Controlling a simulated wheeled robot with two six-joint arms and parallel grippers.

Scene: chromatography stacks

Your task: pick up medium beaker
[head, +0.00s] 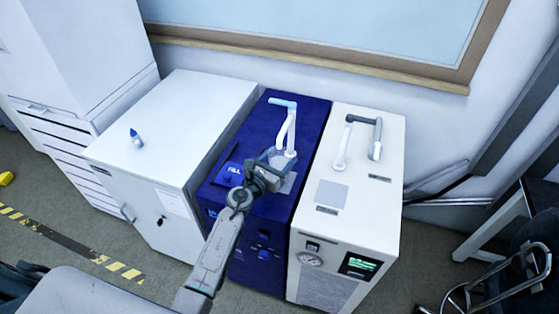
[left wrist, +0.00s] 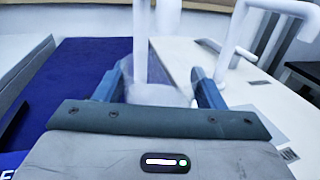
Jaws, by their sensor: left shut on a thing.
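The medium beaker (head: 277,157) is a clear, see-through vessel on top of the blue unit, under its white spout. My left gripper (head: 270,166) reaches in from the front and is shut on it. In the left wrist view the beaker (left wrist: 158,93) shows faintly between the two blue fingers, with the gripper body hiding its lower part. I cannot tell whether its base touches the surface below. My right gripper is not in view.
The blue unit (head: 257,137) carries a white upright spout (head: 291,130) close by the beaker. At right stands a cream unit (head: 375,199) with pipes on top (head: 376,140). At left is a white cabinet (head: 190,110) with a small dropper bottle (head: 136,137) and much free top.

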